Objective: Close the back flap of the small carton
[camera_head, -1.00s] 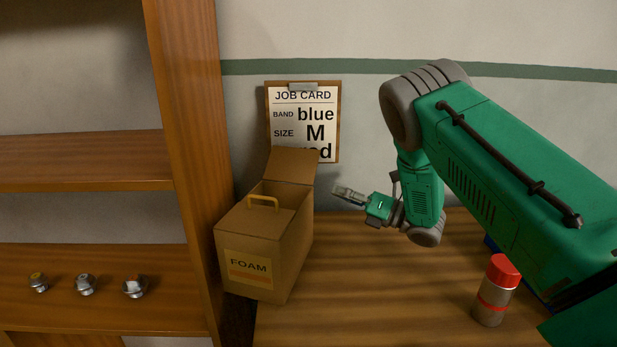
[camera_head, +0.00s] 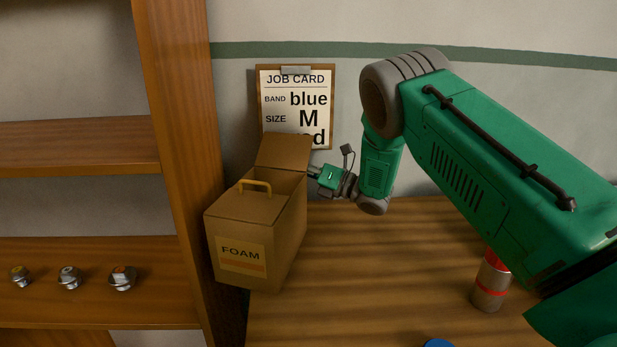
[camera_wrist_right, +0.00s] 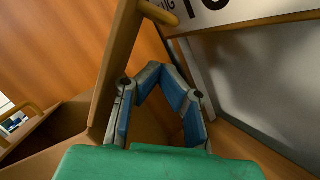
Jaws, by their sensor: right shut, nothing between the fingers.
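The small carton (camera_head: 285,235) stands at the left end of the wooden bench, with a FOAM label on its front. Its front flap (camera_head: 245,205) lies over the top and carries a tan handle. Its back flap (camera_head: 285,152) stands up, leaning back; it also shows in the right wrist view (camera_wrist_right: 118,65). My right gripper (camera_head: 313,171) is at the carton's back right, its fingertips partly hidden by the flap. In the right wrist view my right gripper (camera_wrist_right: 163,75) is shut and empty, on the wall side of the flap. I cannot tell whether it touches. My left gripper is not in view.
A job card (camera_head: 296,95) hangs on the wall behind the flap. A wooden shelf unit (camera_head: 175,130) stands close on the carton's left, with several metal fittings on it. A red-banded bottle (camera_head: 490,285) stands at right. The bench middle is clear.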

